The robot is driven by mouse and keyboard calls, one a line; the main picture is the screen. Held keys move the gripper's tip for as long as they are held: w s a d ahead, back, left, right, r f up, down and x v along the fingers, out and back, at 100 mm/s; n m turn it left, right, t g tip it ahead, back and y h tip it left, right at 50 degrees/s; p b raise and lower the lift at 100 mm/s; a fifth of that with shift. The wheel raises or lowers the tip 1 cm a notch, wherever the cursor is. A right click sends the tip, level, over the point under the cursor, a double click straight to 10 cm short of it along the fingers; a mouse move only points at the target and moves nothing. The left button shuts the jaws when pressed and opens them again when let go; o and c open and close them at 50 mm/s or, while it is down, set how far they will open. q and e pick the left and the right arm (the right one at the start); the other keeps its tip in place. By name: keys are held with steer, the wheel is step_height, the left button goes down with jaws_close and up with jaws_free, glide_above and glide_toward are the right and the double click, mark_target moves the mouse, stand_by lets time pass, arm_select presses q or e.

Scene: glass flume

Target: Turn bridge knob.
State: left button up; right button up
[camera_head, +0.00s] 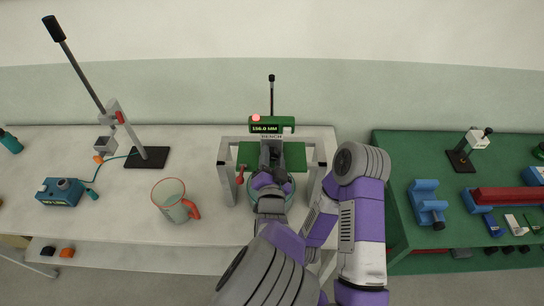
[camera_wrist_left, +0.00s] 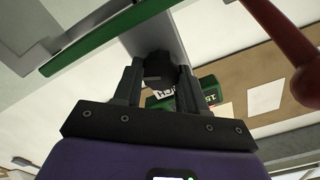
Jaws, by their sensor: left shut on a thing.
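The head view hides the knob. My right gripper is not in view.
A clear cup with an orange handle (camera_head: 172,202) stands left of the bridge. Further left are a stand with a black base (camera_head: 147,158) and a blue box (camera_head: 60,192) with a cable. Right, across a gap, a green table (camera_head: 400,180) holds blue fixtures (camera_head: 427,200) and a red bar.

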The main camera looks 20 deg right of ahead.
arm_select(q)
steer(key=o, duration=1.1)
steer(key=shift+c, duration=0.2)
steer(key=v, duration=0.7)
steer(key=shift+s+b, duration=0.35)
steer(key=shift+b, duration=0.05)
steer(key=shift+a, duration=0.15)
